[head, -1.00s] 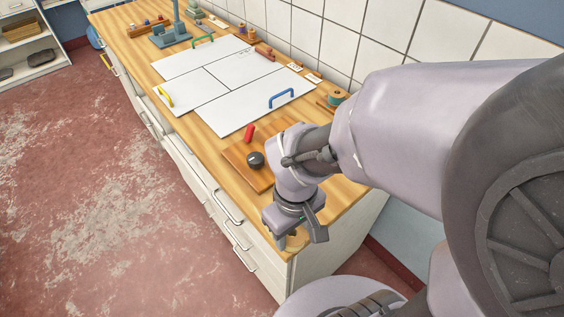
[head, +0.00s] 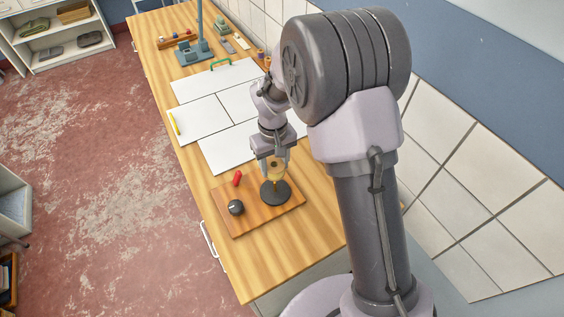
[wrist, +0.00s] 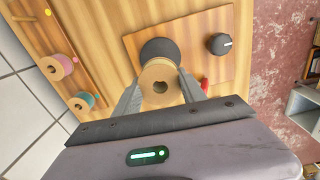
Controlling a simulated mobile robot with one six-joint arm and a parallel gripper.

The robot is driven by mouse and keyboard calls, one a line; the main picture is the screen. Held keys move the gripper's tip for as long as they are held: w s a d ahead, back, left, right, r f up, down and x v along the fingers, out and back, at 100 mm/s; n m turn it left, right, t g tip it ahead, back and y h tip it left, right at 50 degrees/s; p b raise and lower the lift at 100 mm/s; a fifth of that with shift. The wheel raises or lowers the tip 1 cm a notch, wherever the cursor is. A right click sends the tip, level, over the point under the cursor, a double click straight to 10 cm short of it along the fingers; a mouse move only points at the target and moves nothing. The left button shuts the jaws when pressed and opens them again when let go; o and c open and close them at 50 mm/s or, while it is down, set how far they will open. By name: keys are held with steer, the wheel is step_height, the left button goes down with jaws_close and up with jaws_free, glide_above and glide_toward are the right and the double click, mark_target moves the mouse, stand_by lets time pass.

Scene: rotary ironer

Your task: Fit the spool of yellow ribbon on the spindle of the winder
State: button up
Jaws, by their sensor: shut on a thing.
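My gripper (head: 273,165) is shut on the spool of yellow ribbon (head: 276,174), one finger on each side. In the wrist view the pale wooden flange of the spool (wrist: 148,78) faces me, its centre hole open and dark. The winder (head: 255,214) is a wooden board with a dark round plate (head: 282,195), a black knob (head: 236,207) and a red handle (head: 237,178). The spindle (head: 275,186) shows as a short brass post on the plate, just below the spool. The spool appears above it; I cannot tell whether the hole is exactly in line.
In the wrist view a spool of pink ribbon (wrist: 58,66) and a spool of teal ribbon (wrist: 80,102) stand near the tiled wall. White panels (head: 225,145) lie beyond the winder. A blue-grey stand (head: 196,50) is farther back. The counter's near end is clear.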

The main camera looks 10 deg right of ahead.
mark_target(275, 178)
steer(key=shift+a, duration=0.15)
steer(key=shift+f+b, duration=1.65)
steer(key=shift+f, duration=0.4)
steer(key=shift+f, duration=0.25)
steer(key=shift+f+b, duration=0.85)
steer(key=shift+b, duration=0.05)
steer(key=shift+f+b, duration=0.85)
steer(key=shift+f, duration=0.2)
steer(key=o, duration=2)
